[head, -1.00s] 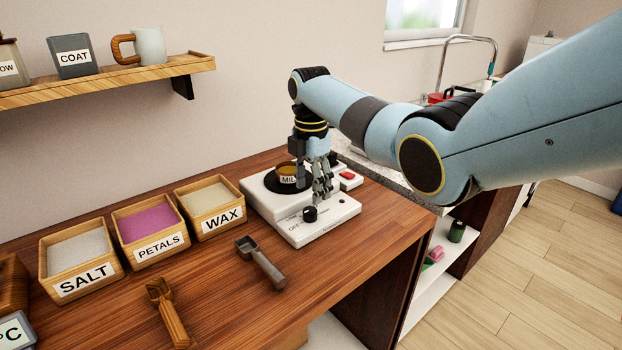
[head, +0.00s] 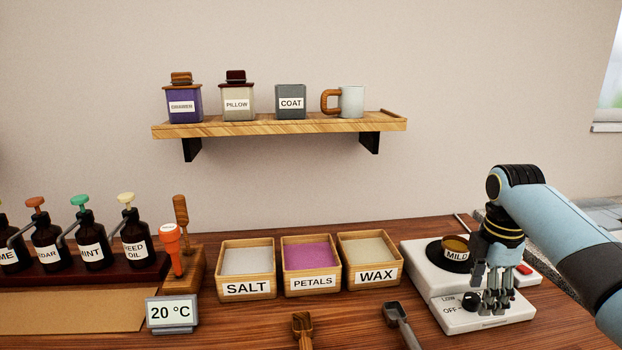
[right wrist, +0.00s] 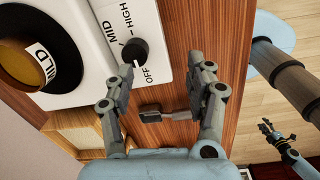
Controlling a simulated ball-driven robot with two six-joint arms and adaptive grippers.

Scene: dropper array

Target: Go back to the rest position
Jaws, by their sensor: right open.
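My right gripper (head: 495,306) hangs fingers down over the front of the white hotplate (head: 420,262), close to its black knob (head: 471,300). In the right wrist view the gripper (right wrist: 165,88) is open, with nothing between its fingers. The knob (right wrist: 134,52) shows just past the fingertips, its mark toward OFF; I cannot tell if a finger touches it. A small pot labelled MILD (head: 456,245) sits on the hotplate's black disc. My left gripper is not clearly seen in the head view.
Boxes of salt (head: 247,260), petals (head: 311,257) and wax (head: 370,250) stand left of the hotplate. A grey scoop (head: 400,322) and a wooden scoop (head: 303,326) lie in front. Pump bottles (head: 92,247) and a thermometer display (head: 171,313) are at left. A shelf (head: 280,128) hangs above.

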